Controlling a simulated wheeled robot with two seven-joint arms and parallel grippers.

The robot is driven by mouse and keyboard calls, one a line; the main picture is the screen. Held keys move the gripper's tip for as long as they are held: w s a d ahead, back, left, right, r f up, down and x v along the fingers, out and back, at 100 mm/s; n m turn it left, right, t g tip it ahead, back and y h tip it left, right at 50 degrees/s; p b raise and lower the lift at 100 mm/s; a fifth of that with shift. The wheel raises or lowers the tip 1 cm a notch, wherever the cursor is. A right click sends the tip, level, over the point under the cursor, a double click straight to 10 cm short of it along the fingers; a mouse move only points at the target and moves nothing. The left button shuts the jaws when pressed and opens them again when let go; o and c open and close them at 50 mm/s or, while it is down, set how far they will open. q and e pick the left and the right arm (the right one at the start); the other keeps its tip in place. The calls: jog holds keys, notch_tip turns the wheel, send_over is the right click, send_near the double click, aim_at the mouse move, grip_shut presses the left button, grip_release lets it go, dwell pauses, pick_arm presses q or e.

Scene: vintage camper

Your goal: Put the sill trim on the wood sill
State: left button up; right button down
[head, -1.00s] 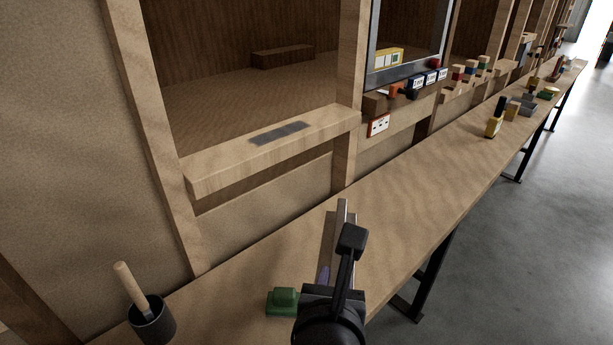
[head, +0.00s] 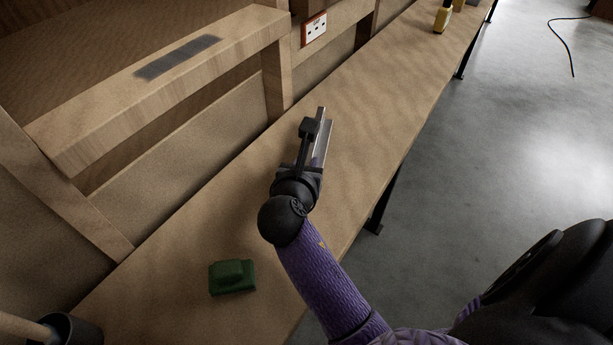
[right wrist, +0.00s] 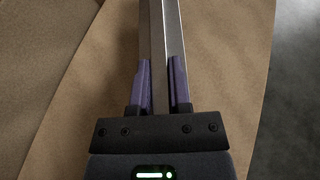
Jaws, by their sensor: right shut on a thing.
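The sill trim (head: 322,146) is a long, thin, grey metallic strip. My right gripper (head: 313,140) is shut on it above the workbench. In the right wrist view the trim (right wrist: 157,35) runs lengthwise between the purple fingers of the gripper (right wrist: 161,75) and out past the top edge. The wood sill (head: 100,126) is a pale beam at the upper left in the head view, with a dark grey rectangular patch (head: 178,58) on its top. The gripper is to the right of the sill, apart from it. My left gripper is not in view.
The workbench (head: 362,110) runs from lower left to upper right. A green block (head: 232,277) and a dark cup (head: 78,330) with a wooden handle stand at its near end. A red-framed outlet (head: 314,30) is on the wall. A yellow item (head: 442,18) stands farther along.

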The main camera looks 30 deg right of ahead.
notch_tip(320, 180, down, 4)
jog(key=shift+b, duration=0.95)
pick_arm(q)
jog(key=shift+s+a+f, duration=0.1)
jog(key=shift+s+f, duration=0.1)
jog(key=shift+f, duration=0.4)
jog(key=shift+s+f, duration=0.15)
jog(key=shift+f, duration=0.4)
pick_arm(e)
jog(key=shift+r, duration=0.3)
jog(key=c, duration=0.6)
grip_release()
jog(key=shift+f, duration=0.1)
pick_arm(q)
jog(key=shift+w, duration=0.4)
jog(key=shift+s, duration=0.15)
